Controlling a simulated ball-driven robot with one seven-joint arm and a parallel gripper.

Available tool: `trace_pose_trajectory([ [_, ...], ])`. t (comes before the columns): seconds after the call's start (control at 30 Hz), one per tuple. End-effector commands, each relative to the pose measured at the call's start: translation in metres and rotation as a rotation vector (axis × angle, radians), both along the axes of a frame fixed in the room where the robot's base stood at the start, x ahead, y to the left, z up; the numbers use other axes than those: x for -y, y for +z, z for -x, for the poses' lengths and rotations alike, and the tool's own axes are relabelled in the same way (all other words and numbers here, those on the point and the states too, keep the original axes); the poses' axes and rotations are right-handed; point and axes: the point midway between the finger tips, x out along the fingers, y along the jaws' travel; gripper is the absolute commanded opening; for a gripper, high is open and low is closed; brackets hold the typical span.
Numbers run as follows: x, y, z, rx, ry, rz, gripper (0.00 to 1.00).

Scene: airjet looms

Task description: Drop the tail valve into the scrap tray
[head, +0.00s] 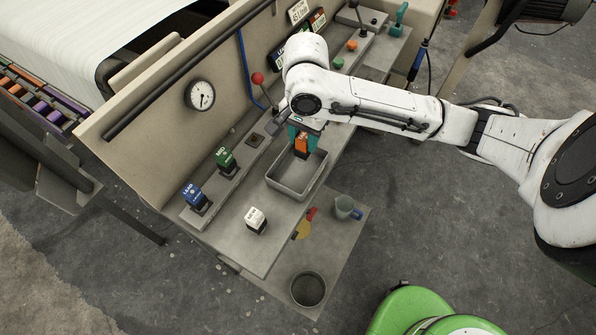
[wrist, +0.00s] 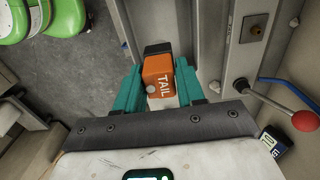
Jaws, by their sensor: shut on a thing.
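The tail valve (head: 302,146) is an orange block with a dark end. Its "TAIL" lettering shows in the wrist view (wrist: 161,77). My gripper (head: 302,138) has teal fingers and is shut on the valve, one finger on each side; it also shows in the wrist view (wrist: 158,88). The scrap tray (head: 284,190) is a grey, open rectangular tray on the bench. In the head view the valve overlaps the tray's far end and appears to be above it. The exact height gap cannot be told. The visible tray floor looks empty.
A green valve (head: 226,160), a blue valve (head: 194,197) and a white block (head: 256,220) stand on the bench left of the tray. A red-knobbed lever (head: 258,79) rises behind.

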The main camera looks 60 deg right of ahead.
Motion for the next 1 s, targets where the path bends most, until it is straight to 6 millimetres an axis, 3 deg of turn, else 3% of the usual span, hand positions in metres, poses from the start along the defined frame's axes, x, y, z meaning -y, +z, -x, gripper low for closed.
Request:
trace_pose_trajectory([
  [0.13, 0.0, 0.001, 0.0, 0.0, 0.0, 0.0, 0.07],
  [0.17, 0.0, 0.001, 0.0, 0.0, 0.0, 0.0, 0.41],
  [0.43, 0.0, 0.001, 0.0, 0.0, 0.0, 0.0, 0.67],
  [0.77, 0.0, 0.005, 0.0, 0.0, 0.0, -0.001, 0.68],
  [1.0, 0.0, 0.041, -0.001, 0.003, 0.002, -0.001, 0.68],
])
